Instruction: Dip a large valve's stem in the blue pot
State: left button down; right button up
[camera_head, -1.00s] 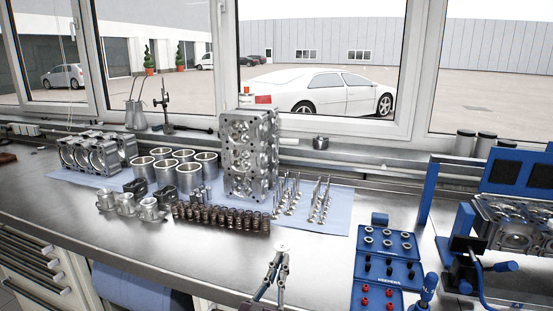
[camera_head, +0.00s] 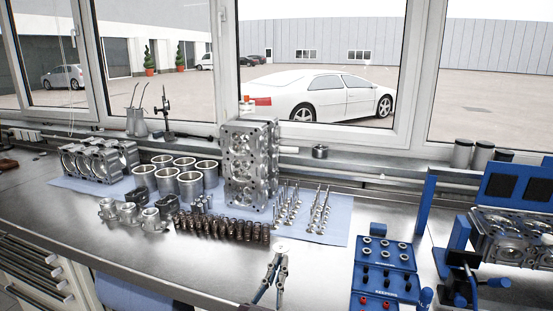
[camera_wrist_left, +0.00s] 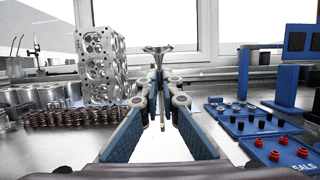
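My left gripper (camera_head: 279,258) is at the front edge of the bench and holds a metal valve between its fingertips. In the left wrist view the gripper (camera_wrist_left: 160,86) is closed around this valve, with its wide head (camera_wrist_left: 156,49) up and its thin stem (camera_wrist_left: 163,115) pointing down between the fingers. The valve head also shows as a pale disc in the head view (camera_head: 281,247). More valves stand in rows, the left row (camera_head: 285,208) and right row (camera_head: 320,212), on a blue cloth. I cannot make out the blue pot. My right gripper is out of view.
A blue seals tray (camera_head: 384,270) lies right of the gripper. Behind the springs (camera_head: 222,228) stands an upright cylinder head (camera_head: 249,165). A blue stand (camera_head: 427,215) with another cylinder head (camera_head: 512,235) is at the right.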

pick_arm(q)
jog(key=s+a+r+p, duration=0.3)
jog(key=s+r+p, duration=0.4)
jog(key=s+r, duration=0.1)
jog(key=shift+s+r, duration=0.2)
jog(key=shift+s, duration=0.2)
